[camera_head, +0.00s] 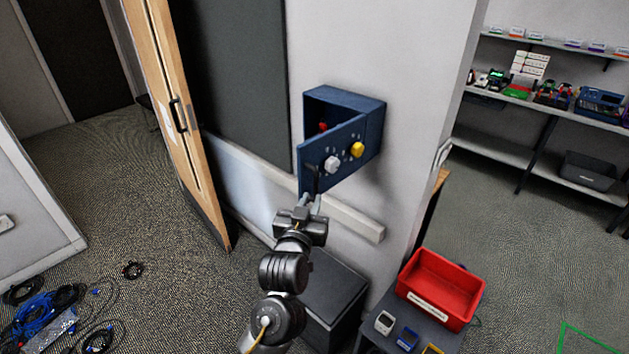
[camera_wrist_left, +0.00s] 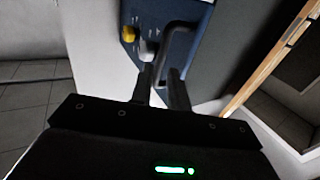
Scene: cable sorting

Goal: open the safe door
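The blue safe (camera_head: 372,120) is mounted on the white wall. Its door (camera_head: 335,155) stands partly open, swung out from the body, with a dark gap showing the inside and a small red thing (camera_head: 323,127) within. A white knob (camera_head: 332,164) and a yellow knob (camera_head: 357,150) sit on the door front. The dark bar handle (camera_wrist_left: 180,48) is near the door's free edge. My left gripper (camera_head: 311,198) is at the handle; in the wrist view its two fingers (camera_wrist_left: 161,76) are on either side of the handle's end, apparently gripping it. My right gripper is not seen.
A wall ledge (camera_head: 350,216) runs below the safe. A dark box (camera_head: 335,290) and a red bin (camera_head: 440,285) stand lower down. A wooden door (camera_head: 168,110) is at left, cables (camera_head: 50,310) lie on the floor, and shelves (camera_head: 540,100) are at right.

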